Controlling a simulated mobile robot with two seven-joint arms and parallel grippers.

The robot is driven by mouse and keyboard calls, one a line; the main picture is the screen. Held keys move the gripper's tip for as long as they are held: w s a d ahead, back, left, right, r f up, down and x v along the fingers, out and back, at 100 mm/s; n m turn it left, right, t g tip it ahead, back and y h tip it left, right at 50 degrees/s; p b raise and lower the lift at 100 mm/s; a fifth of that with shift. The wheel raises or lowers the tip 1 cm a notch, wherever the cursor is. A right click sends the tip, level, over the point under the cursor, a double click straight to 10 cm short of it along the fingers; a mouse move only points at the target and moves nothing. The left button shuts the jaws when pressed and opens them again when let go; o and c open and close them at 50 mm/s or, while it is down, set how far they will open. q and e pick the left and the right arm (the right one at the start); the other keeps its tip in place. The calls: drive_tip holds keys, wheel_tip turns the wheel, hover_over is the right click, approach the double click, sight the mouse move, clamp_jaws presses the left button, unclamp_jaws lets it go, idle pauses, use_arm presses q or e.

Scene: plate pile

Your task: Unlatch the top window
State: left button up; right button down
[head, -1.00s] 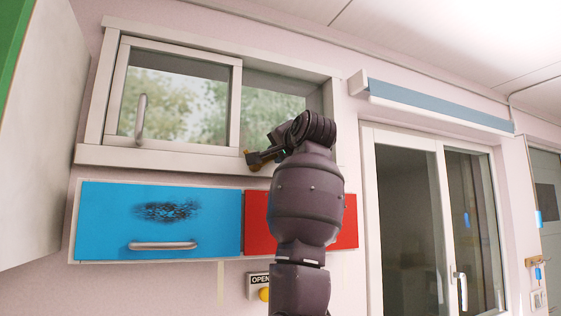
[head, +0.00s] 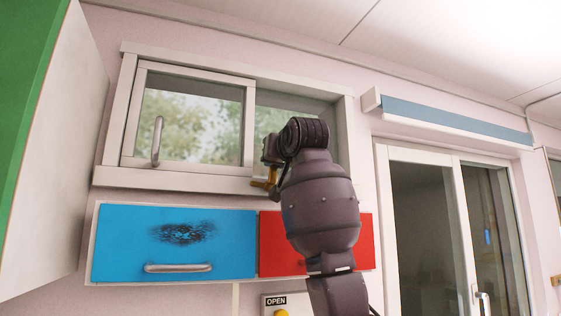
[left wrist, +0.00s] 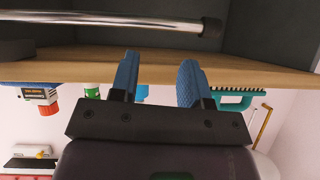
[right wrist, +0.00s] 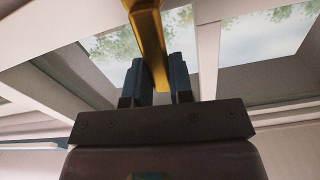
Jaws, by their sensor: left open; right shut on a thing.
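The top window (head: 188,68) has a white frame, a left sash and a silver upright handle (head: 157,142); the sash lies in the frame. A gold latch lever (head: 266,184) is at the lower middle of the window in the head view. My right gripper (right wrist: 160,68) is shut on this gold lever (right wrist: 148,30), which runs up between its fingers in the right wrist view. My right forearm hides the lower right of the window in the head view. My left gripper (left wrist: 158,68) is open and empty, near a wooden board edge (left wrist: 150,68).
Below the window are a blue drawer (head: 120,240) with a silver handle and a red panel (head: 276,228). A tall cabinet side (head: 60,150) stands at the left. A glazed door (head: 420,220) is at the right. A metal bar (left wrist: 110,20) shows in the left wrist view.

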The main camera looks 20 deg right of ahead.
drive_tip(key=shift+a+n, duration=0.35)
drive_tip(key=shift+n, duration=0.25)
drive_tip(key=c, duration=1)
unclamp_jaws()
use_arm(q)
drive_tip(key=f+b, duration=0.1)
drive_tip(key=w+f+b, duration=0.1)
drive_tip(key=b, duration=0.1)
drive_tip(key=shift+d, duration=0.1)
use_arm(e)
drive_tip(key=s, duration=1)
drive_tip(key=shift+s+a, duration=0.35)
drive_tip(key=shift+s, duration=0.05)
use_arm(q)
drive_tip(key=shift+s+f, duration=0.15)
drive_tip(key=shift+s, duration=0.05)
